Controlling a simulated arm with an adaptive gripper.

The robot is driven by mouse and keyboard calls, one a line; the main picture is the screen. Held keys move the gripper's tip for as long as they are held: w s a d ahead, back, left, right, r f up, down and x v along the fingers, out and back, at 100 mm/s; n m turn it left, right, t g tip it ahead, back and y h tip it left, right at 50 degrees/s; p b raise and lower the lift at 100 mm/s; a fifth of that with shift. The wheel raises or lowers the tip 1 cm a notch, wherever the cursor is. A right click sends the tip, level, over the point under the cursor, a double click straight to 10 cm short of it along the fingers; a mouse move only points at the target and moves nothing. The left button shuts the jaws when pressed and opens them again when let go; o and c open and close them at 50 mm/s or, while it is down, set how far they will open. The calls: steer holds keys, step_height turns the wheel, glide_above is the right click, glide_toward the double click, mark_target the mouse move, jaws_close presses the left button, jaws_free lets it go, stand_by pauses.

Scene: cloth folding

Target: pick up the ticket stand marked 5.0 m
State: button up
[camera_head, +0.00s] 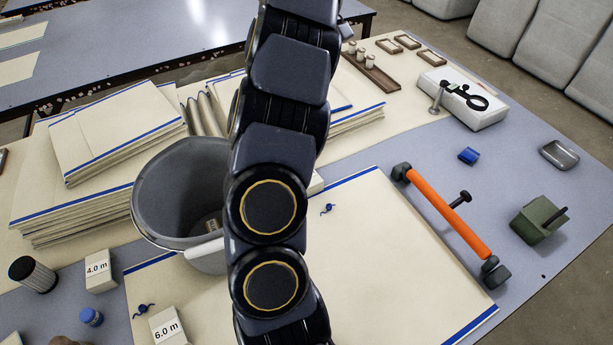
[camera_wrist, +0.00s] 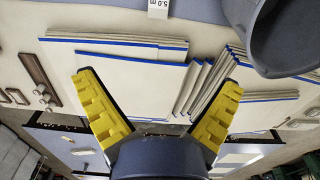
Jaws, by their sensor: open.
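The ticket stand marked 5.0 m (camera_wrist: 158,10) shows as a small white block at the top edge of the wrist view, partly cut off by the frame. In the head view a pale block corner (camera_head: 316,184) pokes out from behind my arm; no marking is readable on it. My gripper (camera_wrist: 158,79) has two yellow ribbed fingers spread wide, with nothing between them. The stand lies beyond the fingertips, apart from them, past a cloth stack. The head view shows only my dark arm links; the gripper is out of sight there.
A grey bucket (camera_head: 170,190) stands left of my arm. Ticket stands marked 4.0 m (camera_head: 98,275) and 6.0 m (camera_head: 168,327) are at lower left. Folded cloth stacks (camera_head: 115,130) lie behind. An orange-handled tool (camera_head: 447,213) lies right of a flat cloth (camera_head: 390,260).

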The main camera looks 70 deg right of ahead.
step_height(320, 180, down, 24)
steer(key=shift+a+f, duration=0.1)
steer(key=f, duration=0.8)
steer(key=shift+s+d, duration=0.1)
steer(key=shift+d, duration=0.15)
steer(key=shift+r, duration=0.1)
steer(key=c, duration=1.2)
